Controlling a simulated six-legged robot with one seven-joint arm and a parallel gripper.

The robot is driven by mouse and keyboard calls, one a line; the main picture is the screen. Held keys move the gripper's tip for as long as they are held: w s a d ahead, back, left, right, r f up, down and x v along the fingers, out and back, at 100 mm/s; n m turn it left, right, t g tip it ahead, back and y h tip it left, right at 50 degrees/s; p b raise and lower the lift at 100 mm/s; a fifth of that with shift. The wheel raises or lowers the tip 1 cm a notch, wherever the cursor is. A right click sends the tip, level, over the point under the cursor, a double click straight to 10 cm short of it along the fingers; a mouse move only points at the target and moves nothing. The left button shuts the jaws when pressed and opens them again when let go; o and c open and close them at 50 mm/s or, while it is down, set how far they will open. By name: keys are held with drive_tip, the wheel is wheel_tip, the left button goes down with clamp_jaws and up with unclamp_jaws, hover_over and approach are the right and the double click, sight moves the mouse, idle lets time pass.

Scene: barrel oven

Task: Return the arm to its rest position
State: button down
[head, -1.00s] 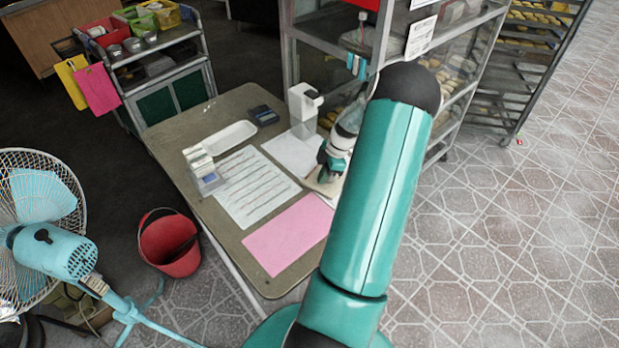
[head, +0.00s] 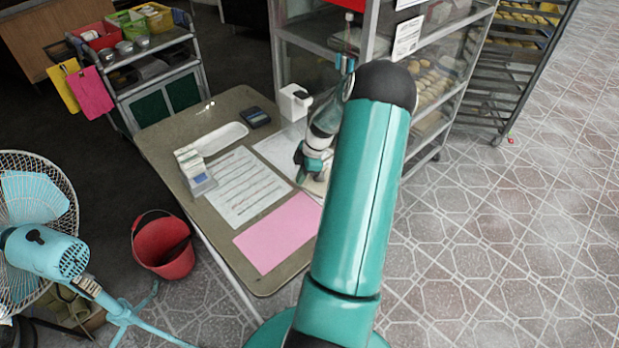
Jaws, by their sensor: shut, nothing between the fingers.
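My arm, teal with black joints, rises through the middle of the head view and hides part of the table behind it. My gripper (head: 301,172) is beyond the arm, over the right side of the brown table (head: 185,140). It is small and dark in the picture, with its fingers pointing down. It is shut and holds nothing. It is near a white sheet of paper (head: 272,147) and the pink sheet (head: 278,233). I cannot tell how high it is above the table.
A white dispenser (head: 294,103), a white tray (head: 222,138) and a card box (head: 195,172) stand on the table. A glass cabinet (head: 437,80) stands close behind my arm. A red bucket (head: 163,248) and a blue fan (head: 45,250) are at left. The tiled floor at right is clear.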

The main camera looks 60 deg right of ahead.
drive_tip(key=v, duration=0.9)
drive_tip(key=shift+d+r, duration=0.2)
drive_tip(key=shift+d, duration=0.05)
